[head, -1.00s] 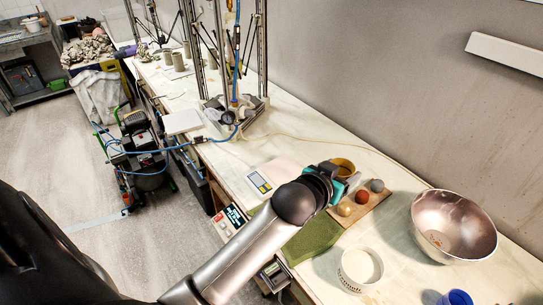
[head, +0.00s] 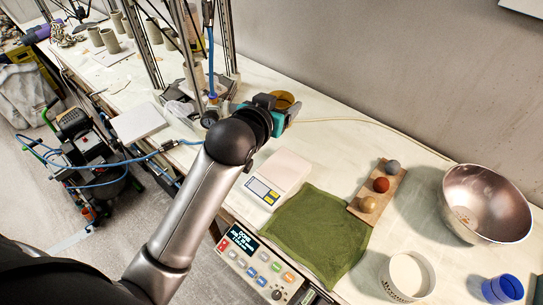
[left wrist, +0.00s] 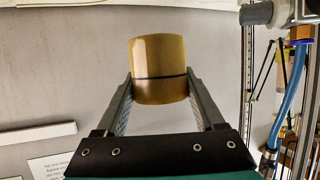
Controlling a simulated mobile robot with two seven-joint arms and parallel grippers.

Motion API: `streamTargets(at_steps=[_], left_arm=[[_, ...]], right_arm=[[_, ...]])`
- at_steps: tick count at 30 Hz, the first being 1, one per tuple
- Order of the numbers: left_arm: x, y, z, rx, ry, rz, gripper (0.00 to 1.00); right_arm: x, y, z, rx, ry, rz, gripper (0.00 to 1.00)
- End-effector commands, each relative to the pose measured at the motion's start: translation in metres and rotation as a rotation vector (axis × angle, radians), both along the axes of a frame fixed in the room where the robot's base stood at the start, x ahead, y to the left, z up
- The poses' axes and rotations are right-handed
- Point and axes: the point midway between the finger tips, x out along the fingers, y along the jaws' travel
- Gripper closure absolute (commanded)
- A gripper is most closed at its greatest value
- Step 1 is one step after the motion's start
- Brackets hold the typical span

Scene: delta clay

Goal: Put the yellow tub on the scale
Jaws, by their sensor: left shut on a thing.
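The yellow tub (head: 287,99) is in my left gripper (head: 279,108), partly hidden by it in the head view. In the left wrist view the tub (left wrist: 158,58) sits between the two fingers of the gripper (left wrist: 159,88), which press on its sides. It has a dark band around it. The white scale (head: 287,168) lies on the bench with a yellow-green display at its front and a bare top. The tub appears beyond the scale in the picture, held up off the bench. My right gripper is not in view.
A green cloth (head: 318,232) lies right of the scale, with a wooden board (head: 360,211) of coloured balls beside it. A metal bowl (head: 487,205), white tub (head: 408,277) and blue cup (head: 503,289) stand farther right. A metal frame (head: 228,40) stands behind left.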

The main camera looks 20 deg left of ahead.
Motion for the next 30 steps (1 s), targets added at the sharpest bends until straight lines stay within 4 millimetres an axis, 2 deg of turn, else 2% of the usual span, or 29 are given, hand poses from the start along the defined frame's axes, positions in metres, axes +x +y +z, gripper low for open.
streamTargets(at_steps=[2, 5, 18, 21, 26, 30], left_arm=[[-0.001, 0.000, -0.004, -0.001, 0.002, 0.000, 0.88], [-0.001, 0.000, -0.022, 0.001, 0.006, 0.001, 0.88], [-0.001, -0.001, -0.137, -0.001, 0.005, 0.000, 0.88], [-0.001, 0.000, -0.152, -0.001, 0.002, 0.000, 0.88], [-0.001, 0.000, -0.164, -0.001, 0.001, 0.000, 0.88], [-0.001, -0.001, -0.184, 0.000, 0.002, 0.001, 0.88]], right_arm=[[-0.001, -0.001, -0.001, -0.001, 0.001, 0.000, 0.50], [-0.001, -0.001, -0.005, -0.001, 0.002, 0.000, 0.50], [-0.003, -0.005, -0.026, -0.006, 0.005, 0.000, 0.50], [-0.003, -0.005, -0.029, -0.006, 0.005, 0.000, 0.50], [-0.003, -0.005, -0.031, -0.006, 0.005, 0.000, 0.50], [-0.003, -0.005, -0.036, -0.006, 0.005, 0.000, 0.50]])
